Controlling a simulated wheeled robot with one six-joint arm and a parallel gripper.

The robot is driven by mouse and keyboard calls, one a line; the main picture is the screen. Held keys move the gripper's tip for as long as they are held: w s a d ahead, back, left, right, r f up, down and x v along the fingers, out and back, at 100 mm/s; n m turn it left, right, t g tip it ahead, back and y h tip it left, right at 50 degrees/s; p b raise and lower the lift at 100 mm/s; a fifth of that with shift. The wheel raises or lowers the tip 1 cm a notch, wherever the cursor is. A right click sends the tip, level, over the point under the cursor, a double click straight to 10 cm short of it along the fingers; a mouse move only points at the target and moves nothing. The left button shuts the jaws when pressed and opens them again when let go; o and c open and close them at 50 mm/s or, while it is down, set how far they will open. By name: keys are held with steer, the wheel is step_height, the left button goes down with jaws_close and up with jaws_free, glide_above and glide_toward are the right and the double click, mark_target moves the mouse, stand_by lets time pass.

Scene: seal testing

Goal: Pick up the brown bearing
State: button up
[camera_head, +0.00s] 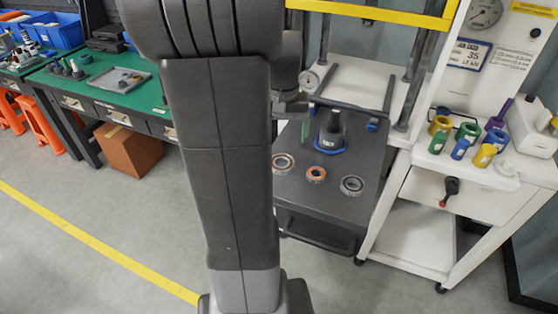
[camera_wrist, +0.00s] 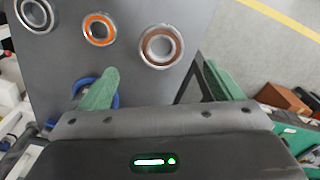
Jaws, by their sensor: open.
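The brown bearing (camera_head: 284,163) lies flat at the left of a row of three bearings on a dark cart top (camera_head: 330,205). It also shows in the wrist view (camera_wrist: 149,47), the rightmost of the row there, with a brown ring inside a steel rim. My gripper (camera_wrist: 160,74) has its two green fingers wide apart with nothing between them. The brown bearing appears beyond the fingertips, between them in the picture and apart from them. In the head view my arm hides most of the gripper; a green finger (camera_head: 305,130) shows above the cart.
An orange bearing (camera_head: 316,174) and a grey bearing (camera_head: 352,185) lie beside the brown one. A black stepped cylinder (camera_head: 332,122) on a blue ring stands behind them. A white test bench (camera_head: 425,175) stands at right; a green workbench (camera_head: 95,88) is at left.

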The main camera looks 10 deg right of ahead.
steer(key=f, duration=0.8)
steer(key=shift+w+f, duration=0.25)
steer(key=shift+f, duration=0.1)
steer(key=c, duration=1.3)
steer(key=shift+o, duration=0.2)
steer(key=shift+r, duration=0.1)
